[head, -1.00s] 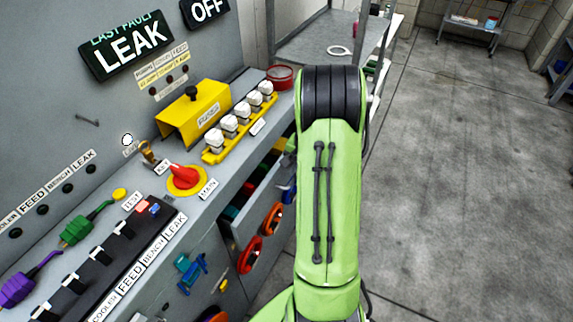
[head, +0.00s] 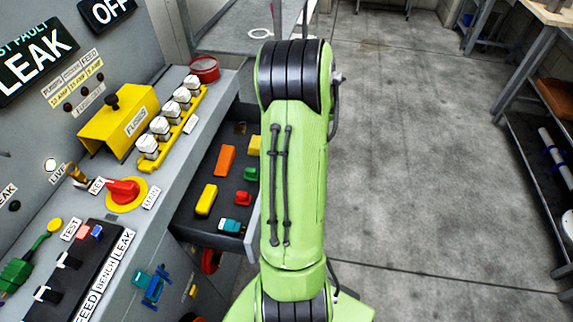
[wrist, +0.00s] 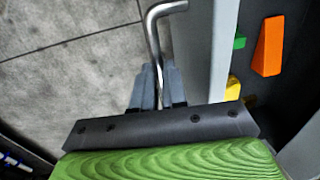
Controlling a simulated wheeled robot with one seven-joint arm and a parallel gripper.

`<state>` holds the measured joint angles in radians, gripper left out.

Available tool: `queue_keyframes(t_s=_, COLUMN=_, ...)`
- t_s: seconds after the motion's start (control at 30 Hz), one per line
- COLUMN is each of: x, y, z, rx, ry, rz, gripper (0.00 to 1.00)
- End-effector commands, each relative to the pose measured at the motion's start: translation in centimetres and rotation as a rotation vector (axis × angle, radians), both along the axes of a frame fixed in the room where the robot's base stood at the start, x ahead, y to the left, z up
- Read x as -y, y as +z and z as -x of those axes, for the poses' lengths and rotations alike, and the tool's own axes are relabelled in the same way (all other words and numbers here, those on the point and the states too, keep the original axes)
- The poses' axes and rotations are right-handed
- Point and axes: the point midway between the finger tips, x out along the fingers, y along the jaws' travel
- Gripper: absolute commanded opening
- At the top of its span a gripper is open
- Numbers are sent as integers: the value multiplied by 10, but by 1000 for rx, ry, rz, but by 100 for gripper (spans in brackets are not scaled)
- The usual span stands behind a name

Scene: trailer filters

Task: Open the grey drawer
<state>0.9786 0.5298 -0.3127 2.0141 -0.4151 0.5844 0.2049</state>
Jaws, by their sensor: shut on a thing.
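The grey drawer (head: 254,222) stands pulled well out of the cabinet in the head view, its dark inside exposed. It holds coloured pieces: an orange one (head: 225,161), a yellow one (head: 206,200), a red one (head: 243,199) and a teal one (head: 231,226). In the wrist view my gripper (wrist: 158,80) is shut on the bent metal handle (wrist: 153,28), beside the drawer's front wall (wrist: 220,55). In the head view my green arm hides the gripper, the handle and part of the drawer.
The worktop above the drawer carries a yellow fuse cover (head: 118,122), white-topped fuses (head: 159,127) and a red main switch (head: 123,191). Open concrete floor (head: 420,150) lies to the right of my arm. A shelving unit (head: 540,165) stands at the far right.

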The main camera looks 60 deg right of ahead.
Motion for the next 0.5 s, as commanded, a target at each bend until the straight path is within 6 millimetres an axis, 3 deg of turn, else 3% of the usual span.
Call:
queue_keyframes(t_s=0.2, x=1, y=1, z=0, rx=1, ry=-1, rz=2, gripper=0)
queue_keyframes(t_s=0.23, x=1, y=1, z=0, rx=1, ry=-1, rz=2, gripper=15)
queue_keyframes(t_s=0.37, x=0, y=1, z=0, rx=1, ry=0, rz=2, gripper=35)
queue_keyframes(t_s=0.5, x=0, y=0, z=0, rx=0, ry=0, rz=1, gripper=38)
